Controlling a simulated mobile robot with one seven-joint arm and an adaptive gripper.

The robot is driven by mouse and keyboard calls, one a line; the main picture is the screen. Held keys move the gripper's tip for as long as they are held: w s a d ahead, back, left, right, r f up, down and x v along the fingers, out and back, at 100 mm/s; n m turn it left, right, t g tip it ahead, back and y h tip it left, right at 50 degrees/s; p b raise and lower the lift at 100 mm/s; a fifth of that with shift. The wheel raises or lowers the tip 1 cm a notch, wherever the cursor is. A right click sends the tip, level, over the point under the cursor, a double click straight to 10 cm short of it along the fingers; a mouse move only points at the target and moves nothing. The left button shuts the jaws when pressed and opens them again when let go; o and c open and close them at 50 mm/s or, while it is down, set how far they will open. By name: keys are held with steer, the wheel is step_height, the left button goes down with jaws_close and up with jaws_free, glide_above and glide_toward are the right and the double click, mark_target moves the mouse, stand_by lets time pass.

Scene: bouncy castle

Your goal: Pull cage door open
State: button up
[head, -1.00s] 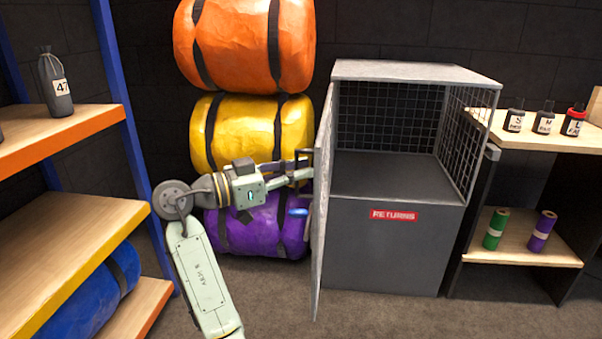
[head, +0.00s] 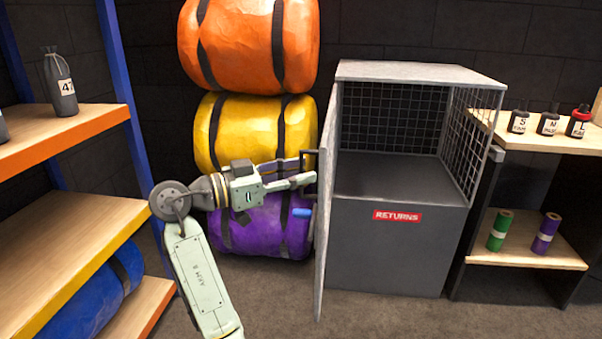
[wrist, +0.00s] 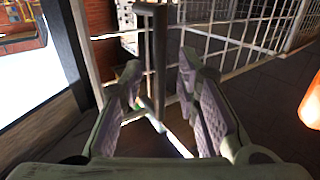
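The cage (head: 400,250) is a grey box with mesh sides and a red RETURNS label. Its door (head: 322,240) stands swung out at the left side, seen nearly edge-on, and the front opening is clear. A dark upright handle (head: 314,160) is on the door's left face; it also shows in the wrist view as a vertical bar (wrist: 159,50). My gripper (head: 307,168) is at the handle, left of the door. In the wrist view its fingers (wrist: 160,75) are spread, with the bar between them and gaps on both sides.
Stacked orange (head: 250,45), yellow (head: 235,130) and purple (head: 255,222) rolls stand behind my arm. A shelf (head: 80,130) is at left. A right shelf (head: 530,258) holds bottles and small rolls. Floor in front of the cage is free.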

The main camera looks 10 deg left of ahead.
steer(key=v, duration=1.1)
